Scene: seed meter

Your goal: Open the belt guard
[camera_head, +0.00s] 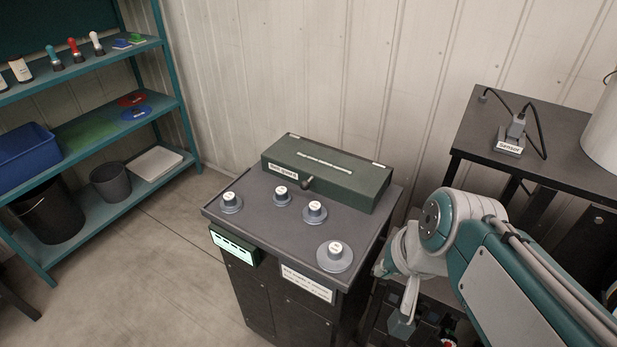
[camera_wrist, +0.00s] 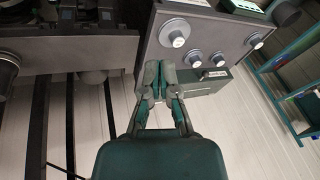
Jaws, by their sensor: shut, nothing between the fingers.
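The belt guard (camera_head: 330,170) is a long dark green box at the back of the grey-topped cabinet, against the wall. It has a white label on its front, a dark knob (camera_head: 307,183) at its front edge and a light strip on top. It looks closed. My gripper (camera_wrist: 160,66) is shut and empty, pointing toward the cabinet's side and apart from the guard. In the head view my gripper (camera_head: 402,325) hangs low to the right of the cabinet, partly hidden.
Several round knobs stand on the cabinet top (camera_head: 260,215), the largest (camera_head: 335,256) at its front right. A dark table (camera_head: 560,145) with a sensor (camera_head: 510,143) stands at the right. Teal shelves (camera_head: 100,150) stand at the left. The floor between shelves and cabinet is clear.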

